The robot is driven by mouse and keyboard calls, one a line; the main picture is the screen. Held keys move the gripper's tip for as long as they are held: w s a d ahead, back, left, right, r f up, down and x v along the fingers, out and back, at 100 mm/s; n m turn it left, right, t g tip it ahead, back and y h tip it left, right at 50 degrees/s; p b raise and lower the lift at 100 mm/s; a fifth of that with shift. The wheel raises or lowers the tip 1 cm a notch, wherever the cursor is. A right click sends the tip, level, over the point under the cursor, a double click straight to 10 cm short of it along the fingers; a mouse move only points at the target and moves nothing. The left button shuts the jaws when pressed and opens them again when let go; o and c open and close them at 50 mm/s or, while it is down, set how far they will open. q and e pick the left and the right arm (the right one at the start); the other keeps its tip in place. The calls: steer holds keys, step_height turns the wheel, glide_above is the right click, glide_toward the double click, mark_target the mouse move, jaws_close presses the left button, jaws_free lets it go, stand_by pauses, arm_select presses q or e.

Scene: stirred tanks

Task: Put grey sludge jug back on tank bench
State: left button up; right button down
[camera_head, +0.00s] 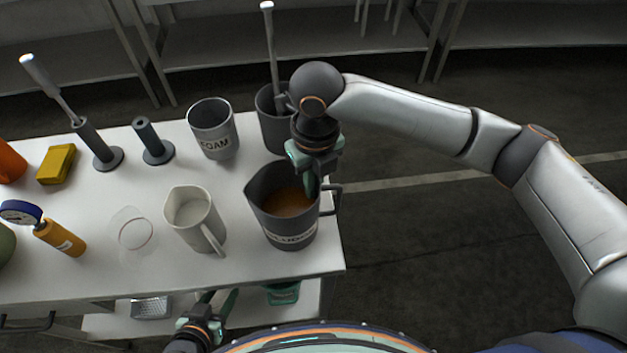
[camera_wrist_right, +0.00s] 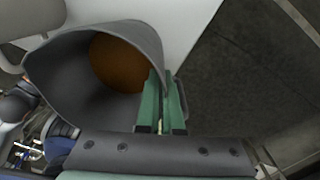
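The grey sludge jug (camera_head: 288,232), with a white label and brown contents, is upright at the right end of the white tank bench (camera_head: 130,270). Its base appears to rest on the bench top. My right gripper (camera_head: 313,188) reaches down at the jug's handle side.
A pale jug (camera_head: 195,215) stands just left of the sludge jug. A grey FOAM pot (camera_head: 212,130) and another grey pot (camera_head: 270,125) with a rod stand behind. A clear beaker (camera_head: 132,232) and yellow gauge cylinder (camera_head: 62,238) are left. Dark open floor lies right.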

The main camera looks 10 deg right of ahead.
steer(key=c, duration=1.5)
jaws_free()
steer(key=shift+f, duration=0.15)
steer(key=o, duration=0.4)
step_height(320, 180, up, 12)
steer(key=shift+d+r, duration=0.1)
steer(key=shift+r, duration=0.1)
